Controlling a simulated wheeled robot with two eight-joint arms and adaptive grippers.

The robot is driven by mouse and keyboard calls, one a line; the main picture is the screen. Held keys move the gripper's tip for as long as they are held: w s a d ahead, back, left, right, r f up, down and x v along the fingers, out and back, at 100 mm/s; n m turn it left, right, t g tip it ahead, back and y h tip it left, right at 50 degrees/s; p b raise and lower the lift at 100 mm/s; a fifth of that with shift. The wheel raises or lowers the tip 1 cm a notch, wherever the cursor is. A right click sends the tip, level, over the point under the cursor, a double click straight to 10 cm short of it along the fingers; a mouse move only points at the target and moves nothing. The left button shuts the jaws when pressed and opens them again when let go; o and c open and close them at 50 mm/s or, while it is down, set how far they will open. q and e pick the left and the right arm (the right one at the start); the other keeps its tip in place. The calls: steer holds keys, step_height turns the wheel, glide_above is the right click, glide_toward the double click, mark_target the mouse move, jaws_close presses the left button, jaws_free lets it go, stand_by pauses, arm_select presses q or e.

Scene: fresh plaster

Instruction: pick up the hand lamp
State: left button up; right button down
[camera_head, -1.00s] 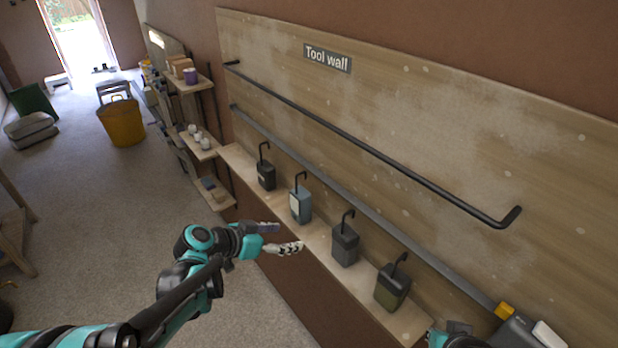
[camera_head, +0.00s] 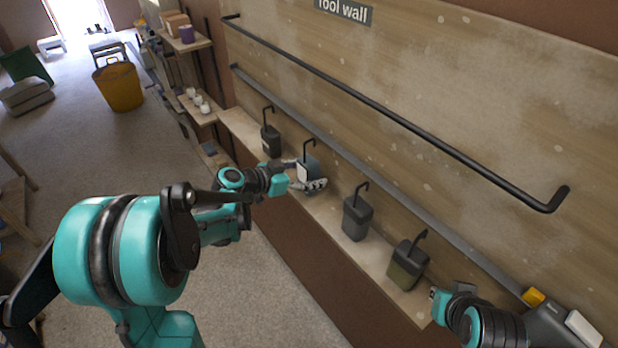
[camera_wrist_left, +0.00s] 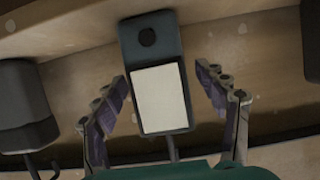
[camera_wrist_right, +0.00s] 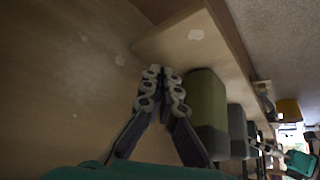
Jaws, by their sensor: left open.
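The blue-grey hand lamp (camera_head: 311,166), with a pale front panel and a black hook, stands on the shelf, second from the left in its row. It also shows in the left wrist view (camera_wrist_left: 160,97). My left gripper (camera_head: 307,174) is open, with one finger on each side of this lamp; the left wrist view (camera_wrist_left: 162,90) shows gaps between fingers and body. The fingers partly hide the lamp in the head view. My right gripper (camera_wrist_right: 161,74) has its fingers together, empty, beside the olive-green hooked item at the shelf's right end.
Similar hooked items stand beside the lamp: a black one (camera_head: 271,141), a dark grey one (camera_head: 357,218) and the olive-green one (camera_head: 407,265). A black rail (camera_head: 400,125) and a grey rail (camera_head: 390,199) run along the wall above the narrow shelf (camera_head: 325,209).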

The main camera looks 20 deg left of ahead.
arm_select(q)
steer(key=c, duration=1.4)
